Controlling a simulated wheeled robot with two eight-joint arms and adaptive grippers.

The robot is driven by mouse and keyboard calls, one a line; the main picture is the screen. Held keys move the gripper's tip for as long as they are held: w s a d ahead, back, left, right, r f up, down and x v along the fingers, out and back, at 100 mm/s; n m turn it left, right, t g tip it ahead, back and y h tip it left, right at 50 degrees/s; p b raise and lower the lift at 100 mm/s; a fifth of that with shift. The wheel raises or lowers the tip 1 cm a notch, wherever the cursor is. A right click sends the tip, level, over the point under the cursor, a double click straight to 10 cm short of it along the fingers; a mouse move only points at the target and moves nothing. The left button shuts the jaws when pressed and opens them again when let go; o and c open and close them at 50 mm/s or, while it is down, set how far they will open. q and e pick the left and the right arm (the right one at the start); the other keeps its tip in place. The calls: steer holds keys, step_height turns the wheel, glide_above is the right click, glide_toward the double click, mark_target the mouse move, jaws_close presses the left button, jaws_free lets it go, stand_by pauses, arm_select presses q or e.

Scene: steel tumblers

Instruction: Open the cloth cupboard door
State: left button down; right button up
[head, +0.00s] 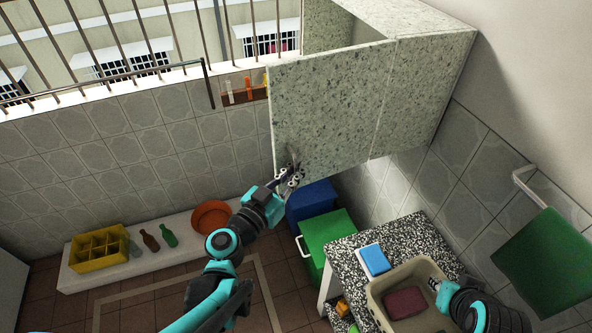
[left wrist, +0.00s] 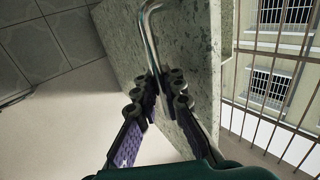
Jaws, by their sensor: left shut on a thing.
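The cloth cupboard (head: 430,85) hangs high on the right wall, with a speckled stone-look surface. Its door (head: 330,105) stands swung out to the left, with a gap showing at the top behind it. My left gripper (head: 290,176) is at the door's lower left corner. In the left wrist view the fingers (left wrist: 160,92) are shut on the door's metal bar handle (left wrist: 150,40), whose bent end shows above them. My right gripper (head: 436,285) is low at the right, over the beige basin's edge; its fingers are too small to judge.
A speckled counter (head: 345,255) holds a blue sponge (head: 375,260) and a beige basin (head: 438,268). Green (head: 328,235) and blue (head: 312,198) bins stand below the door. A low ledge carries a yellow crate (head: 98,248), bottles and an orange bowl (head: 211,216). Barred railing runs behind.

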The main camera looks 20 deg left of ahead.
stand_by(0.3)
arm_select(q)
steer(key=c, duration=1.9)
jaws_free()
steer(key=shift+s+a, duration=0.1)
steer(key=shift+s, duration=0.05)
arm_select(e)
steer(key=shift+s, duration=0.1)
arm_select(q)
steer(key=shift+r, duration=0.15)
